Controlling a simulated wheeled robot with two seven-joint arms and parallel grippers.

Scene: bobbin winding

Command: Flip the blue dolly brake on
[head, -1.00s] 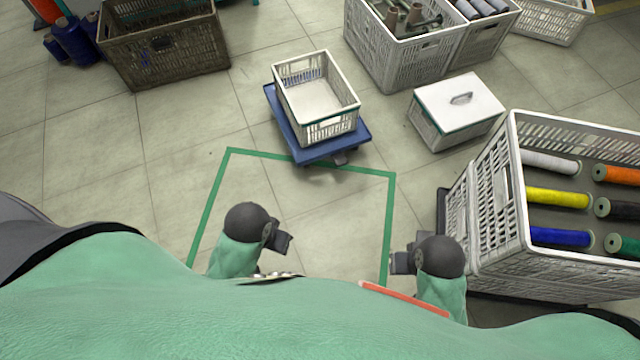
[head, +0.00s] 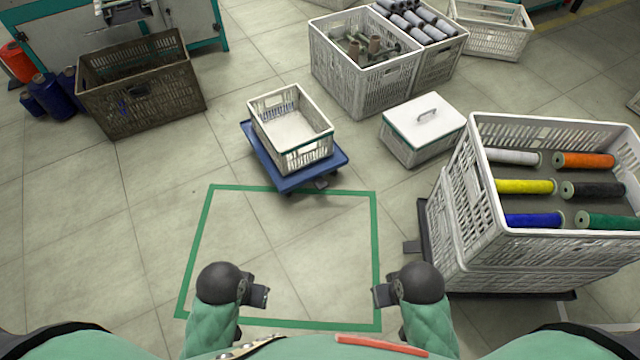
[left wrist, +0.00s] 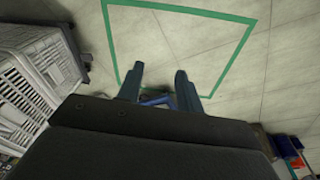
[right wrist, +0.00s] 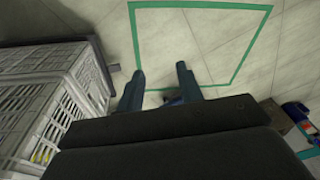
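The blue dolly (head: 262,158) stands on the floor just beyond the green taped square, carrying one white open crate (head: 291,160). A small dark part (head: 322,183), perhaps the brake pedal, sticks out at the dolly's near right edge; its position is too small to read. My left gripper (head: 266,296) and right gripper (head: 378,296) are both near the front of the square, well short of the dolly. In the left wrist view (left wrist: 160,84) and right wrist view (right wrist: 160,80) the fingers are apart with nothing held.
A tall stack of white crates with coloured bobbins (head: 452,215) stands on a dark base close to my right arm. A lidded white box (head: 425,140) sits right of the dolly. A brown crate (head: 145,100) is at the back left. The floor inside the taped square (head: 209,235) is clear.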

